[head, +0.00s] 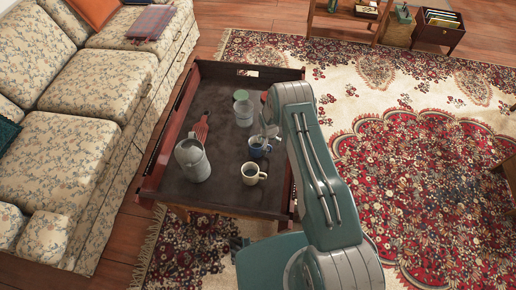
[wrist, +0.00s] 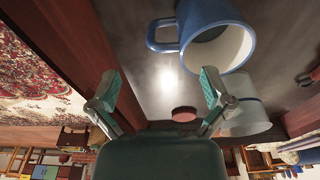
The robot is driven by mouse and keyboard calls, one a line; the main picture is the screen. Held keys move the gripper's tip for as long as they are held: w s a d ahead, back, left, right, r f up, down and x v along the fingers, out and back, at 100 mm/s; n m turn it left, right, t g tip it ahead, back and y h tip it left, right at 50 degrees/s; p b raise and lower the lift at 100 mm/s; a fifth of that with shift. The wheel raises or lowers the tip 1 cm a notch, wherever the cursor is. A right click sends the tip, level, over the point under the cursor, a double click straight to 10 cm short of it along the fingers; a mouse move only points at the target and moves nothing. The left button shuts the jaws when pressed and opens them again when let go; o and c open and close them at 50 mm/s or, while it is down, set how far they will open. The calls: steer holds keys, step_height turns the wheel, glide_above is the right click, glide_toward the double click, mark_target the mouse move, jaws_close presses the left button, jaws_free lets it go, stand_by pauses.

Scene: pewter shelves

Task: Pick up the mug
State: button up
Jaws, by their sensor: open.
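In the head view my arm reaches the mug's far side and hides part of that area.
A grey pitcher (head: 193,163), a red item (head: 201,127) and a pale bottle with a green top (head: 243,108) share the tray. The tray has raised wooden sides. A floral sofa (head: 55,150) stands to the left, a patterned rug (head: 420,170) to the right.

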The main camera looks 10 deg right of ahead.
steer(key=shift+w+a+f, duration=0.1)
steer(key=shift+w+f, duration=0.1)
steer(key=shift+f, duration=0.95)
steer(key=shift+w+a+f, duration=0.1)
steer(key=shift+w+f, duration=0.05)
steer(key=shift+f, duration=0.95)
steer(key=c, duration=1.4)
